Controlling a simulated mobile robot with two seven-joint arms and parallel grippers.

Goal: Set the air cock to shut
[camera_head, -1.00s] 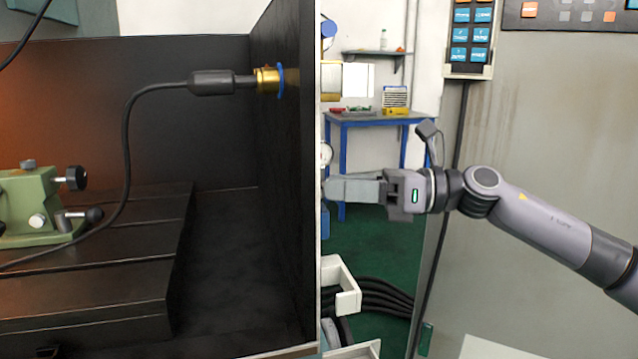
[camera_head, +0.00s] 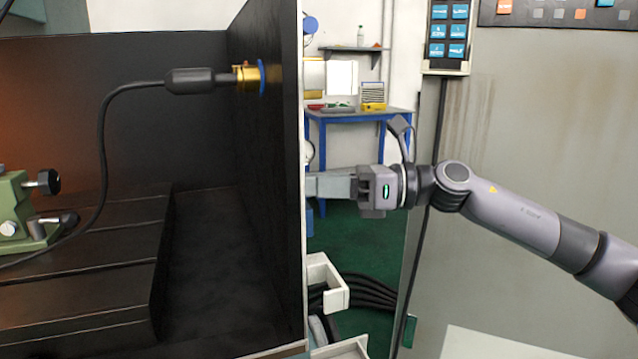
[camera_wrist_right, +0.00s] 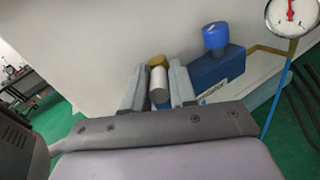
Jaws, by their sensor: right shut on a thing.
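The air cock shows in the right wrist view as a brass fitting (camera_wrist_right: 157,61) and a pale cylinder (camera_wrist_right: 158,80) between the fingers, with a little blue below. Which way its handle points is hard to tell. My right gripper (camera_wrist_right: 158,90) is shut around this part, one finger on each side. In the head view my right gripper (camera_head: 318,185) reaches left to the edge of the dark panel; its fingertips and the cock are hidden there. My left gripper is not in view.
A blue regulator (camera_wrist_right: 215,72) with a blue knob (camera_wrist_right: 216,36) is close beside the right finger. A pressure gauge (camera_wrist_right: 291,16) stands beyond it on a blue tube. The dark enclosure wall (camera_head: 275,180) is left of my right gripper. A blue table (camera_head: 355,116) stands behind.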

